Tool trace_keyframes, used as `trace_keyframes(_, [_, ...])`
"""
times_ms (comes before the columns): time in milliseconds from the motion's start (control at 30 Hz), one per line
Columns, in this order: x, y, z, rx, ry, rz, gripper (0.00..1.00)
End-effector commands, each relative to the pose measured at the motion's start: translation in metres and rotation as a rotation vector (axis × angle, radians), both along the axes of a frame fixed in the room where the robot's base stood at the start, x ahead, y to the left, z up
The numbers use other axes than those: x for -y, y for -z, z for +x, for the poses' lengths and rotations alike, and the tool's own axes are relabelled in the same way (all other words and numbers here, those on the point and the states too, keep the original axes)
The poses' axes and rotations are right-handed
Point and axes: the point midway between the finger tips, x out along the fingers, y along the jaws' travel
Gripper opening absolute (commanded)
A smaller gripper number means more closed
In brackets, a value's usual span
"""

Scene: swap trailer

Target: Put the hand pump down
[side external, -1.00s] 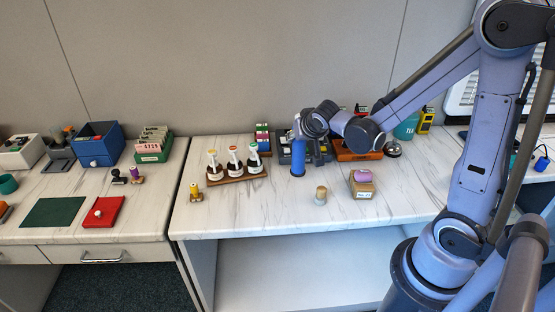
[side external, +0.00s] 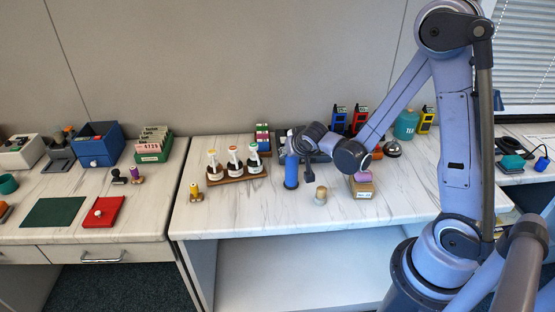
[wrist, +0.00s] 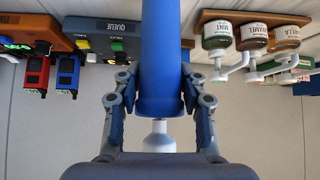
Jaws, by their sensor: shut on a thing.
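The hand pump is a blue tube (side external: 291,172) standing roughly upright over the right-hand marble worktop (side external: 240,218) in the side view. In the wrist view its blue barrel (wrist: 161,50) fills the middle, with a white rounded piece (wrist: 158,138) at the end nearest the camera. My gripper (side external: 300,146) is shut on the pump near its upper part; in the wrist view its two fingers (wrist: 158,85) press on both sides of the barrel. The pump's lower end is at or just above the worktop; I cannot tell whether it touches.
A wooden rack (side external: 238,175) with several labelled pump bottles stands left of the pump. A small cork-topped jar (side external: 320,195) and a box with a purple top (side external: 362,186) are to its right. The worktop in front is clear.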

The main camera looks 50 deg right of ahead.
Motion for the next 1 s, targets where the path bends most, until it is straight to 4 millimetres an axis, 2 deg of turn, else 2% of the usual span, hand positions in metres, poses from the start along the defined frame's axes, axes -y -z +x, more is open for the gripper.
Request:
trace_keyframes(167, [0.0, 0.003, 0.0, 0.001, 0.0, -0.001, 0.0])
trace_keyframes(200, [0.0, 0.003, 0.0, 0.0, 0.0, 0.0, 0.49])
trace_keyframes(267, [0.0, 0.003, 0.0, 0.0, 0.0, 0.0, 0.65])
trace_keyframes(667, [0.0, 0.0, 0.0, 0.0, 0.0, 0.0, 0.65])
trace_keyframes(1000, [-0.014, -0.023, -0.019, -0.001, -0.001, -0.001, 0.65])
